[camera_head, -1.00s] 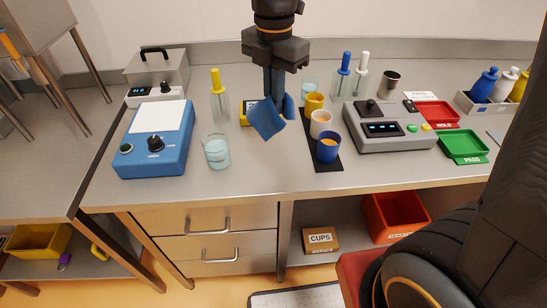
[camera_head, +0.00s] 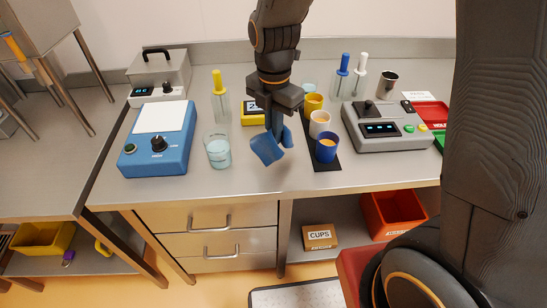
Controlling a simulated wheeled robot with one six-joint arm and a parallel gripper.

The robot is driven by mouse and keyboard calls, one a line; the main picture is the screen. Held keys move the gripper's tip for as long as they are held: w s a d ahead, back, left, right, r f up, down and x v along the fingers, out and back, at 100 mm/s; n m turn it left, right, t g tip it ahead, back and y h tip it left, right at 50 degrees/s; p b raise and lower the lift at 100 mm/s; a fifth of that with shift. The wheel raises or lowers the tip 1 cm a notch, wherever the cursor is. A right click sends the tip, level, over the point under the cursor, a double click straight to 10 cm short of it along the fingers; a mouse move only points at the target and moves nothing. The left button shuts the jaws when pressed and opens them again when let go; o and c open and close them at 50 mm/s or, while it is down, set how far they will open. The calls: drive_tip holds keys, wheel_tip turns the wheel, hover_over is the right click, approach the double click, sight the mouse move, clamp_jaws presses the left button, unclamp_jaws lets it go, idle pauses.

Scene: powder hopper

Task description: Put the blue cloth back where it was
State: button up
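The blue cloth (camera_head: 266,149) hangs folded from my gripper (camera_head: 275,133), with one flap on each side of the fingers. My gripper is shut on it and points down over the front part of the steel bench (camera_head: 260,180). The cloth is left of the dark mat with the cups and right of the glass beaker. I cannot tell whether its lower edge touches the bench top.
A glass beaker (camera_head: 217,150) and blue stirrer (camera_head: 157,140) are left. A yellow timer (camera_head: 252,112) stands behind. Bench between beaker and cloth is clear.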

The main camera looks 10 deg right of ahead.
drive_tip(key=o, duration=1.2)
drive_tip(key=shift+c, duration=0.2)
wheel_tip(320, 180, up, 8)
drive_tip(key=b, duration=0.1)
drive_tip(key=shift+b, duration=0.4)
drive_tip(key=shift+f, duration=0.1)
